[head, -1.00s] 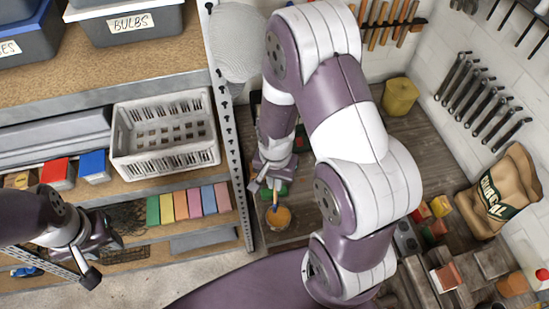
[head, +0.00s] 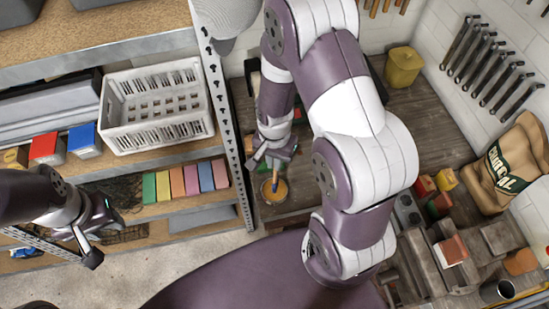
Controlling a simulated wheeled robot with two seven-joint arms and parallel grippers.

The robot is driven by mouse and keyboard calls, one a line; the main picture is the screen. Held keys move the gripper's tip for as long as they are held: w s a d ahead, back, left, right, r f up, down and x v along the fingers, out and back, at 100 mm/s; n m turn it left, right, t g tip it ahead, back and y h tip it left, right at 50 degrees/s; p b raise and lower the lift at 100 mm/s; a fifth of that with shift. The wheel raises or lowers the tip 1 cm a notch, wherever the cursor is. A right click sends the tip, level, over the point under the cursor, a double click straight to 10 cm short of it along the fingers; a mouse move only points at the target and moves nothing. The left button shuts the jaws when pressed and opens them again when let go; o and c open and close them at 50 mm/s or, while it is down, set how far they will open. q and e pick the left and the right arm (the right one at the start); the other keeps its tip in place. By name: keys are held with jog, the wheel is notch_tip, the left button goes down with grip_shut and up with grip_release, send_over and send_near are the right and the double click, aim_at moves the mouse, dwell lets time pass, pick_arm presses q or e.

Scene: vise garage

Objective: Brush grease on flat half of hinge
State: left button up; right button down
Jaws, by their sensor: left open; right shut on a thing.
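My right gripper (head: 272,158) is at the left end of the dark wooden bench, shut on a brush (head: 275,179) that points down. The brush shows a small blue band and is partly hidden by the gripper. Its lower end is over or in a round tin with orange grease (head: 279,192); I cannot tell whether it touches the grease. My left gripper (head: 97,236) is open and empty in front of the lower shelves at the left. I cannot make out the hinge; my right arm covers much of the bench.
A metal shelf unit with a perforated upright (head: 220,110) stands left of the bench. It holds a white basket (head: 157,141) and several coloured boxes. A yellow bucket (head: 403,67), a charcoal bag (head: 508,165) and loose blocks stand on the bench.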

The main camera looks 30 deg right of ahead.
jog(key=shift+w+a, duration=0.15)
jog(key=shift+a, duration=0.05)
jog(key=shift+d+f, duration=0.1)
jog(key=shift+f, duration=0.2)
dwell(0.3)
jog(key=shift+f+b, duration=0.2)
jog(key=shift+b, duration=0.15)
dwell(0.9)
notch_tip(320, 180, up, 7)
jog(key=p, duration=0.6)
jog(key=shift+p, duration=0.4)
